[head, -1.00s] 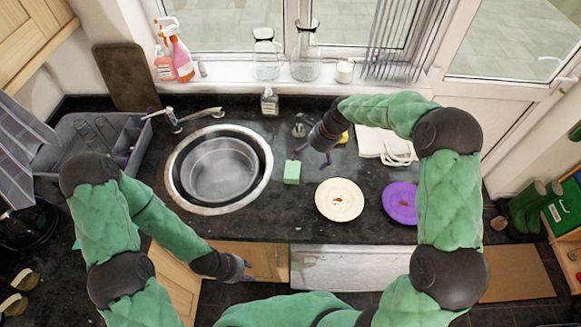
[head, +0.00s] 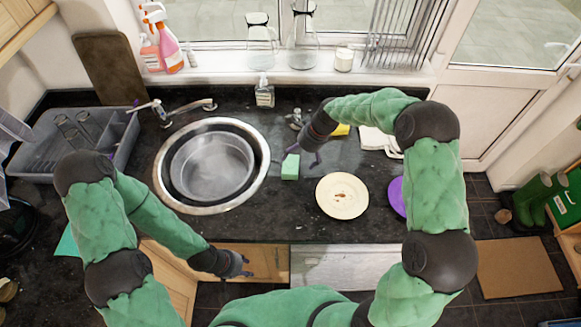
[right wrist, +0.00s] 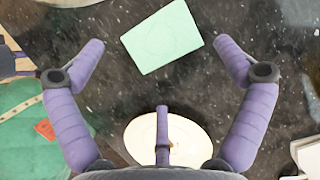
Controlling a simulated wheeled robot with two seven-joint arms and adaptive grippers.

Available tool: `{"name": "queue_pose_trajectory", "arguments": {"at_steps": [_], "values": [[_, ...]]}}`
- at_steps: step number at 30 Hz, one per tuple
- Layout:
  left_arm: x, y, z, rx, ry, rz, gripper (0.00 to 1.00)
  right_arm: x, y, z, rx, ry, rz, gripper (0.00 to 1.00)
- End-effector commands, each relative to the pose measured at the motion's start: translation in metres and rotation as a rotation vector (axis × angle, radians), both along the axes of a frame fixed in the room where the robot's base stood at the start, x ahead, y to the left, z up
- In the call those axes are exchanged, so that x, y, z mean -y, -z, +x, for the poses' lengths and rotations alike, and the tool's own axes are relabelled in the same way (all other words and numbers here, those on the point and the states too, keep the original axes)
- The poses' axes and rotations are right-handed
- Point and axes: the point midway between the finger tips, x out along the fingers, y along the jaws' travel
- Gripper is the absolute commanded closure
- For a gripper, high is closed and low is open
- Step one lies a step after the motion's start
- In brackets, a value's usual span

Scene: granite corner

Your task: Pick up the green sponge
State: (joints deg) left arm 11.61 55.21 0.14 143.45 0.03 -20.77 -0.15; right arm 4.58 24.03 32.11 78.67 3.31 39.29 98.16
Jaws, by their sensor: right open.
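The green sponge (head: 290,167) stands on the dark granite counter, just right of the round sink. It also shows in the right wrist view (right wrist: 162,37) near the top, lying between the lines of the two fingers and a little beyond their tips. My right gripper (head: 303,157) is close above and to the right of the sponge in the head view. In the right wrist view its purple fingers (right wrist: 168,62) are spread wide and hold nothing. My left gripper (head: 243,266) hangs low in front of the counter, away from the sponge; its finger opening is too small to judge.
A cream plate with brown stains (head: 342,196) lies right of the sponge, and a purple plate (head: 397,197) is partly behind my right arm. The sink (head: 210,166) is at left. A soap bottle (head: 264,93) and yellow item (head: 341,130) are behind.

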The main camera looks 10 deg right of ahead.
Motion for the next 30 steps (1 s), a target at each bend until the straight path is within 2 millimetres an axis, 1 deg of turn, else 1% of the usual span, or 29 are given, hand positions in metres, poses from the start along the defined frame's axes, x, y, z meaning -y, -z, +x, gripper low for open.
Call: {"name": "queue_pose_trajectory", "arguments": {"at_steps": [1, 8, 16, 19, 24, 25, 26, 27, 30], "values": [[0.0, 0.001, 0.0, 0.0, 0.0, 0.0, 0.6, -0.002, 0.006, 0.001, 0.0, 0.0, 0.0, 0.0], [0.0, 0.002, 0.0, 0.0, 0.0, 0.0, 0.6, -0.007, 0.019, 0.003, 0.001, 0.0, 0.0, 0.0], [0.0, 0.005, 0.0, 0.0, 0.0, 0.0, 0.6, -0.02, 0.053, 0.007, -0.001, 0.0, 0.0, 0.0], [0.0, 0.006, 0.0, 0.0, 0.0, 0.0, 0.6, -0.022, 0.058, 0.008, 0.001, 0.0, 0.0, 0.0], [0.0, 0.005, 0.0, 0.0, 0.0, 0.0, 0.6, -0.022, 0.058, 0.008, 0.002, 0.001, -0.001, 0.0], [0.0, 0.005, 0.0, 0.0, 0.0, 0.0, 0.6, -0.022, 0.058, 0.008, 0.002, 0.001, -0.001, 0.03], [0.0, 0.005, 0.0, 0.0, 0.0, 0.0, 0.6, -0.022, 0.058, 0.008, 0.001, 0.0, 0.0, 0.11], [0.0, 0.005, 0.0, 0.0, 0.0, 0.0, 0.6, -0.022, 0.058, 0.008, 0.001, 0.0, 0.0, 0.23], [0.0, 0.005, 0.0, 0.0, 0.0, 0.0, 0.6, -0.022, 0.058, 0.008, 0.001, 0.0, 0.0, 0.47]]}}
